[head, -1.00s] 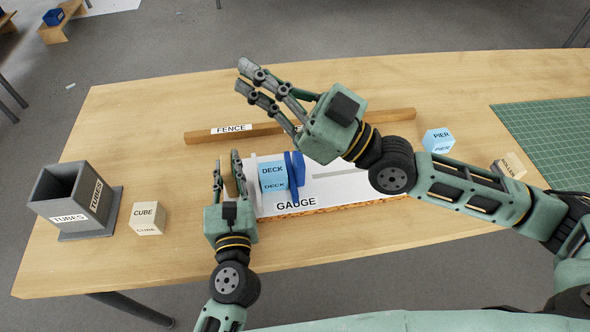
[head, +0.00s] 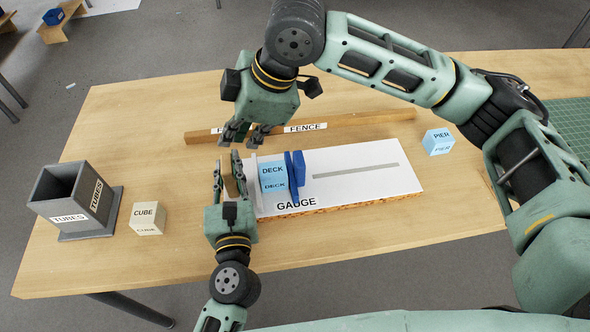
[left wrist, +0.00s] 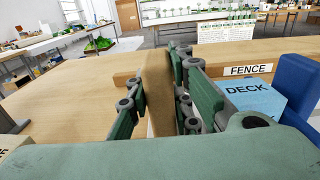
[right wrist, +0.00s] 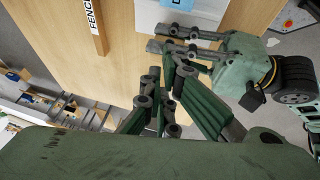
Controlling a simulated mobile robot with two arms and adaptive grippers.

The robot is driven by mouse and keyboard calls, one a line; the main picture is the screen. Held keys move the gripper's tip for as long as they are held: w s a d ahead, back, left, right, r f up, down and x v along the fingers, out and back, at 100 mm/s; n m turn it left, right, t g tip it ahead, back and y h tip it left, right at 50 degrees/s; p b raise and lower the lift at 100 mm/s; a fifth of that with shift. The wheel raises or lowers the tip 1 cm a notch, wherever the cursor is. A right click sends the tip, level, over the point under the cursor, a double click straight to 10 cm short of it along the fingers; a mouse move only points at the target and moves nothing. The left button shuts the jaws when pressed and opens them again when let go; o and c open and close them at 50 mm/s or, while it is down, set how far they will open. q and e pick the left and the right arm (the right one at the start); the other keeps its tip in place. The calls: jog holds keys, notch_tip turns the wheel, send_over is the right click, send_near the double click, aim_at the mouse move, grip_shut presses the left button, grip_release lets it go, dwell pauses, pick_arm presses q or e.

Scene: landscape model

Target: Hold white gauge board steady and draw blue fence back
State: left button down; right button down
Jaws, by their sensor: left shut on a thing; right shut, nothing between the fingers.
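The white gauge board (head: 350,190) lies on the table, labelled GAUGE. A light blue DECK block (head: 272,176) stands on it between a white upright plate (head: 254,172) and the dark blue fence piece (head: 297,172). The FENCE label is on a long wooden bar (head: 350,124) behind the board. My left gripper (head: 230,170) is shut on a tan upright piece (left wrist: 158,90) at the board's left end. My right gripper (head: 245,138) is shut and empty, above the table between bar and board, near my left fingertips. It also shows in the right wrist view (right wrist: 165,95).
A grey TUBES holder (head: 75,200) and a CUBE block (head: 147,218) stand at left. A blue PIER block (head: 438,141) stands right of the board. A green mat (head: 570,125) lies at far right, partly behind my right arm. The front table strip is clear.

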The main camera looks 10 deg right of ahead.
jog(key=d+r+h, duration=0.3)
jog(key=d+h, duration=0.1)
jog(key=d, duration=0.2)
send_near(276, 170)
jog(key=shift+h, duration=0.3)
jog(key=f, duration=0.2)
jog(key=w+f, duration=0.1)
jog(key=f, duration=0.3)
jog(key=shift+w+a+f, duration=0.15)
jog(key=shift+a+f, duration=0.1)
jog(key=shift+f, duration=0.1)
jog(key=shift+d, duration=3.65)
jog(key=shift+w+d, duration=0.1)
jog(key=shift+d, duration=3.35)
